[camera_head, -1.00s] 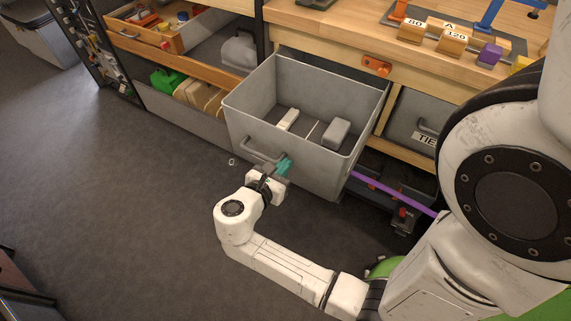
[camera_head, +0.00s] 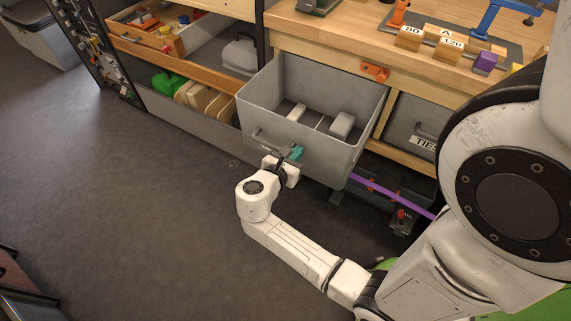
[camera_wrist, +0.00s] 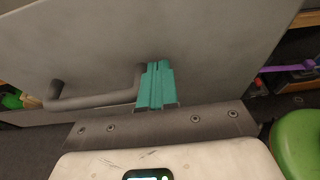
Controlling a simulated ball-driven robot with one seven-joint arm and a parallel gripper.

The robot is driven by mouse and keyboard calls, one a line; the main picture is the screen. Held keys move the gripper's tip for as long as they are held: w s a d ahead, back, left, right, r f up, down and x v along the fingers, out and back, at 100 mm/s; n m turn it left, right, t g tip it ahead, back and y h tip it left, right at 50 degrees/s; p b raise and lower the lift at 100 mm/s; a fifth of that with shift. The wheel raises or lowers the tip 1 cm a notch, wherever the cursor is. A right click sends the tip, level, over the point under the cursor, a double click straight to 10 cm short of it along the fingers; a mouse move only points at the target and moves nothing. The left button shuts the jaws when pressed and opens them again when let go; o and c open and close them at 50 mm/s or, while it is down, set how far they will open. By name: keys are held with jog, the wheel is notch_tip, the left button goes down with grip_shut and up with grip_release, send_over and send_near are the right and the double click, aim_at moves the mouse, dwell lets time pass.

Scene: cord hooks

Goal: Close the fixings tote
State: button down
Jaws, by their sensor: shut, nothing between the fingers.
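The fixings tote (camera_head: 318,151) is a grey open-topped bin, pulled partway out of its bay under the workbench. Two light blocks and a divider lie inside it. Its front has a dark grey bar handle (camera_head: 270,143), seen in the wrist view (camera_wrist: 95,99) left of my fingers. My gripper (camera_head: 296,153), with teal fingertips, is shut and empty at the tote's front face, right of the handle. In the wrist view the teal fingers (camera_wrist: 157,85) are together against or very near the grey front; exact contact cannot be told.
A second grey tote (camera_head: 411,128) with a label sits in the bay to the right. A purple strap (camera_head: 392,192) runs below it. An open drawer (camera_head: 190,60) with tools is at the left. The dark floor (camera_head: 120,210) at left is clear.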

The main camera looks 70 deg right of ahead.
aim_at(340, 92)
jog(key=s+d, duration=0.2)
jog(key=d, duration=0.7)
jog(key=s+d, duration=0.2)
jog(key=d, duration=0.6)
jog(key=s+d+b, duration=0.1)
jog(key=s+d, duration=0.1)
jog(key=d, duration=0.7)
jog(key=shift+s+d, duration=0.2)
jog(key=shift+d, duration=0.35)
jog(key=shift+d+r, duration=0.1)
jog(key=shift+r, duration=0.05)
